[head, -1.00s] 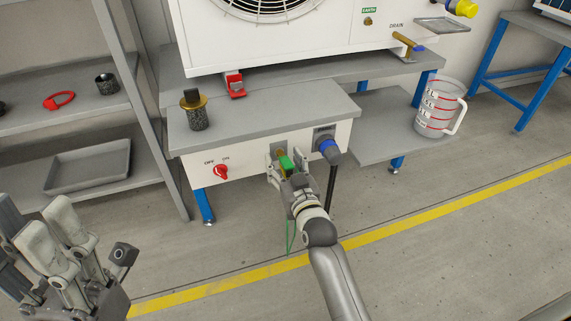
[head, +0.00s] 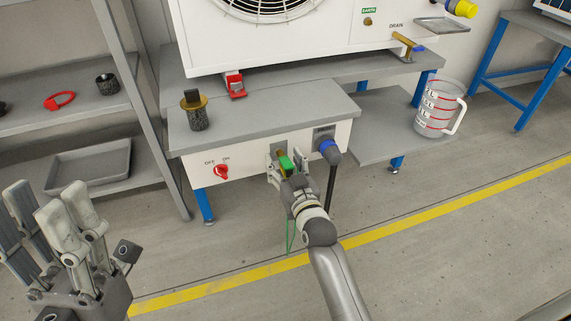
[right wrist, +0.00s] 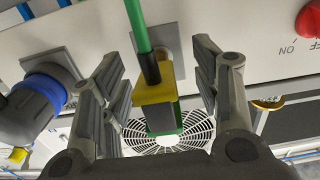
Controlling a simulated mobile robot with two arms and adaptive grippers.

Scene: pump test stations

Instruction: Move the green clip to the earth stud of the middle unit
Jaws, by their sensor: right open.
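The green clip (head: 287,163), with a yellow-brown part and a green cable, is at a grey plate (head: 279,151) on the front of the grey-topped bench box. In the right wrist view the clip (right wrist: 160,118) is between the fingers, with gaps on both sides. My right gripper (head: 280,168) is open around it. The fan unit above carries a green EARTH label (head: 369,10) with a brass stud (head: 368,21) below it. My left gripper (head: 60,225) is at the lower left, away from the bench; its finger opening is unclear.
A blue-collared plug (head: 328,148) sits right of the clip, a red switch (head: 221,171) left. A black pot with brass collar (head: 195,112) and a red clamp (head: 235,86) are above. A measuring jug (head: 437,108) stands right. The shelf (head: 30,130) is left.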

